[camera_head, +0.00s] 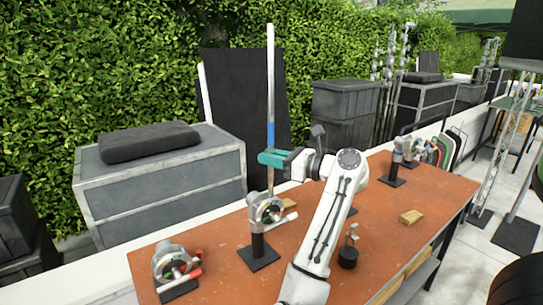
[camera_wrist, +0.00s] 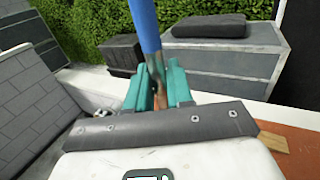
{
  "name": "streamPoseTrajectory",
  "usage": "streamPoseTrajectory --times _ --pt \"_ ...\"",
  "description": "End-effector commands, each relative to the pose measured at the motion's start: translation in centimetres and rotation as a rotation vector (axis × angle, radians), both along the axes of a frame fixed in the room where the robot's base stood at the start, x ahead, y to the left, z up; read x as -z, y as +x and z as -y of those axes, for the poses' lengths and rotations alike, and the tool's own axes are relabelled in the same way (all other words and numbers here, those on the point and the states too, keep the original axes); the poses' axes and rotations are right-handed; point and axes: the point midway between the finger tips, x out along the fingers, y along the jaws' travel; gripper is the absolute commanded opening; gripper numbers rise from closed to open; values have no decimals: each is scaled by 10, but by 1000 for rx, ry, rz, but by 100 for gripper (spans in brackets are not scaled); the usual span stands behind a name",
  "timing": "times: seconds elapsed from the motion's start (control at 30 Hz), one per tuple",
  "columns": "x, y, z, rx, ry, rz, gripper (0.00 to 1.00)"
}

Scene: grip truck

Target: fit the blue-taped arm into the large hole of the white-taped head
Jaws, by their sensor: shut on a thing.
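The blue-taped arm (camera_head: 270,95) is a long, thin metal rod with a blue band, standing about upright in the head view. My gripper (camera_head: 272,159) has teal fingers and is shut on the rod just below the blue band. The wrist view shows the blue band (camera_wrist: 146,25) rising from between my fingers (camera_wrist: 158,85). The head with a pale handle, which looks like the white-taped head (camera_head: 264,207), stands on a black post and square base. The rod's lower end reaches the top of this head in the picture. I cannot tell whether it is in the hole.
A head with a red handle (camera_head: 175,265) sits at the table's left end. Another head on a stand (camera_head: 398,155) is farther back right. A wooden block (camera_head: 411,217) and a small black-based piece (camera_head: 348,253) lie on the orange table (camera_head: 440,190). Grey cases stand behind.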

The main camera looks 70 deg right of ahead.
Motion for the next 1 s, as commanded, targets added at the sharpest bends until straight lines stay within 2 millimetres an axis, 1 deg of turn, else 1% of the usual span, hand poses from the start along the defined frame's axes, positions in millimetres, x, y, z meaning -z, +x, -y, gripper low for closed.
streamPoseTrajectory --times 0.5,0.87,0.9,1.0 --pt "1 0 0 0 -1 2 0" --pt "5 0 0 0 0 2 0" --pt "6 0 0 0 0 2 22" --pt "6 0 0 0 0 2 32"
